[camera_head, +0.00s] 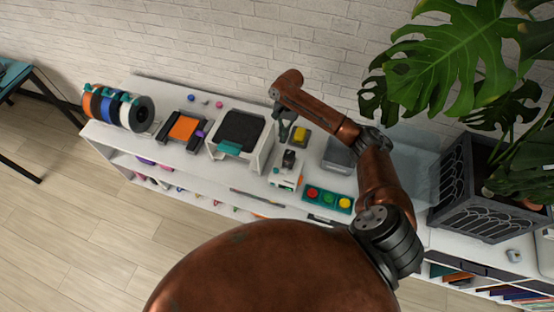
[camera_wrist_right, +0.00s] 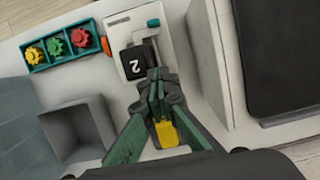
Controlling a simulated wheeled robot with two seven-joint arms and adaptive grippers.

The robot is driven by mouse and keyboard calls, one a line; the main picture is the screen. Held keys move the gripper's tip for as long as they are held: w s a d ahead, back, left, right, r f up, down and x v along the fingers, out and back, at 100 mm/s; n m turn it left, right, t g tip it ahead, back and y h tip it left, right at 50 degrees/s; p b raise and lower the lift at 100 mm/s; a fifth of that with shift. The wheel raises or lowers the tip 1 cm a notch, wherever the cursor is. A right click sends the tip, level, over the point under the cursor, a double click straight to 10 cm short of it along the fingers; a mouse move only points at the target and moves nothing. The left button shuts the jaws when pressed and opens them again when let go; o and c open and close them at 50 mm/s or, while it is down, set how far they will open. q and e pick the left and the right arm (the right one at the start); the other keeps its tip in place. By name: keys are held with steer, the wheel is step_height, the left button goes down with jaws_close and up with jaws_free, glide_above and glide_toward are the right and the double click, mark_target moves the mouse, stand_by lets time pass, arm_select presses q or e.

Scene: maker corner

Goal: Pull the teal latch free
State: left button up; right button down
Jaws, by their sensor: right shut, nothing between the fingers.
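The teal latch (camera_wrist_right: 153,23) shows in the right wrist view as a small rounded knob at the end of a slot on a white device (camera_wrist_right: 122,28). My right gripper (camera_wrist_right: 154,77) is shut and empty. Its fingertips appear just below the black block in the wrist view, apart from the latch; whether they touch the block I cannot tell. In the head view the right gripper (camera_head: 283,128) hangs over the bench behind the white device (camera_head: 284,181). My left gripper is not in view.
A yellow block (camera_wrist_right: 167,133) is partly hidden behind my right fingers. A grey bin (camera_wrist_right: 72,112) and a teal tray with gears (camera_wrist_right: 36,69) lie to the left in the wrist view. A white machine with a black plate (camera_head: 240,129) stands close by. Spools (camera_head: 138,112) sit far left.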

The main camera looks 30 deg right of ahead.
mark_target(276, 167)
steer(key=x, duration=0.7)
steer(key=p+x, duration=0.1)
steer(key=x, duration=0.2)
steer(key=shift+w+a+f, duration=0.2)
steer(key=shift+w+f, duration=0.05)
steer(key=shift+w, duration=0.15)
steer(key=shift+s+a+r+p, duration=0.15)
steer(key=shift+s+a+p, duration=0.5)
steer(key=shift+s+a, duration=0.65)
steer(key=shift+a, duration=0.2)
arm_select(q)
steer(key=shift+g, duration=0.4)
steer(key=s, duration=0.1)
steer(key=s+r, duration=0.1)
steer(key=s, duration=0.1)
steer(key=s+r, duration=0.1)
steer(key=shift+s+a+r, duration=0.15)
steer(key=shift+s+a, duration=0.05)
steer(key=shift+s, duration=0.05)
